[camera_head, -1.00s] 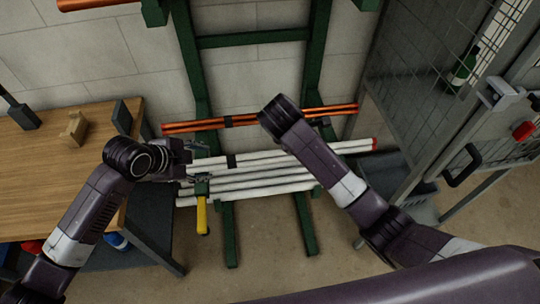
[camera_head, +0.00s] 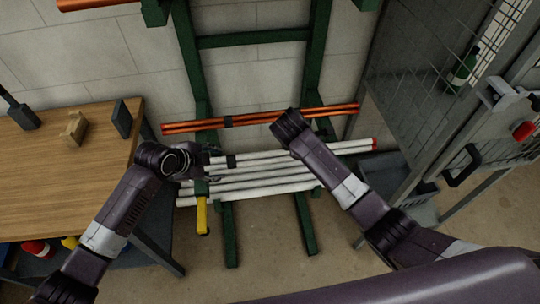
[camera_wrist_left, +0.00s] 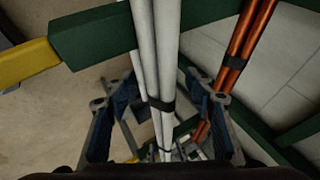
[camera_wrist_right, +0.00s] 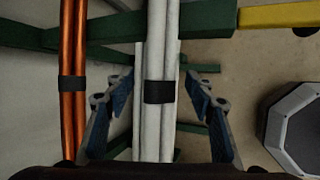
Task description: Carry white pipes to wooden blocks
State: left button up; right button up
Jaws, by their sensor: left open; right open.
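Several white pipes (camera_head: 265,179) lie across the lower arms of a green rack, with black bands around them. In the left wrist view the white pipes (camera_wrist_left: 157,60) run between the fingers of my open left gripper (camera_wrist_left: 160,108); in the head view this gripper (camera_head: 212,164) is at their left end. In the right wrist view the white pipes (camera_wrist_right: 157,50) run between the fingers of my open right gripper (camera_wrist_right: 160,103), with a black band between the fingertips. My right arm hides part of the pipes in the head view. A small wooden block (camera_head: 75,128) sits on the table.
The wooden table (camera_head: 60,180) stands at left. Copper pipes (camera_head: 250,118) lie on the green rack (camera_head: 314,70) just above the white ones. A yellow-tipped rack arm (camera_head: 202,215) sticks out below. A wire mesh cage (camera_head: 425,90) stands at right.

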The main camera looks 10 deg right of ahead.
pick_arm(q)
jog(key=shift+c, duration=0.6)
pick_arm(e)
jog(key=shift+c, duration=0.7)
pick_arm(q)
grip_shut()
pick_arm(e)
grip_shut()
